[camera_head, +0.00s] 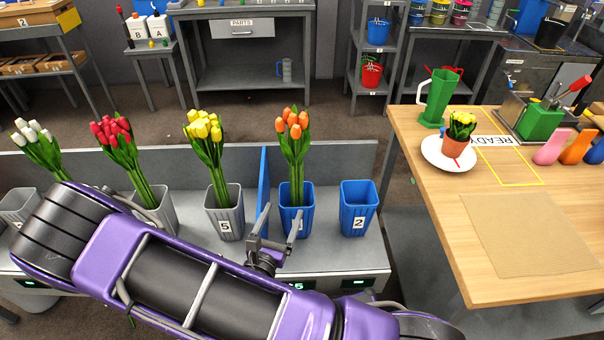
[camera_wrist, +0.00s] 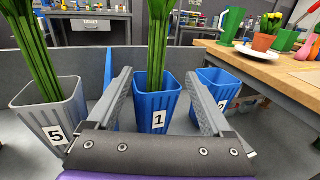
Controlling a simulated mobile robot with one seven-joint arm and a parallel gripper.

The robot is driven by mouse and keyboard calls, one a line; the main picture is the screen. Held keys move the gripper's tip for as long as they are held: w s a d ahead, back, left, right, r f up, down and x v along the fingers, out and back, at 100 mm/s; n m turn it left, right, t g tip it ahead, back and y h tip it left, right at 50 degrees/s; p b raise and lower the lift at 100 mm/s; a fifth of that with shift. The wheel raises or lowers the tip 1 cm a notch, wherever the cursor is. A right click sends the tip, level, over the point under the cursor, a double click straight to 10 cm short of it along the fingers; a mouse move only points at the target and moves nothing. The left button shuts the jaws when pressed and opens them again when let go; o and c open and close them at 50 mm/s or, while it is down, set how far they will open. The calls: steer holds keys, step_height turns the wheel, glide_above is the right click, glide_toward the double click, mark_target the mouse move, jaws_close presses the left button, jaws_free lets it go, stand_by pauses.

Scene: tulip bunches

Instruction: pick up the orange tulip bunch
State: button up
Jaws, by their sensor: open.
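The orange tulip bunch (camera_head: 293,140) stands upright in a blue bucket marked 1 (camera_head: 290,217) on the grey bench. In the wrist view only its green stems (camera_wrist: 158,45) show, rising from the blue bucket (camera_wrist: 152,100); its blooms are out of frame. My gripper (camera_head: 279,220) is open and empty. In the wrist view its two fingers (camera_wrist: 158,88) spread to either side of the bucket, with the stems between them in the picture. In the head view the fingers overlap the bucket's front; whether they touch it I cannot tell.
A blue divider (camera_head: 263,185) stands left of bucket 1. Yellow tulips (camera_head: 207,145) stand in grey bucket 5 (camera_head: 226,220), with red (camera_head: 122,150) and white tulips (camera_head: 38,150) further left. Blue bucket 2 (camera_head: 358,215) is empty. A wooden table (camera_head: 440,190) lies to the right.

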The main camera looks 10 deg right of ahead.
mark_target(295, 182)
steer(key=x, duration=1.1)
steer(key=shift+x, duration=2.8)
steer(key=shift+w+a+r, duration=0.1)
steer(key=shift+a+r, duration=0.05)
steer(key=shift+r, duration=0.05)
jaws_close()
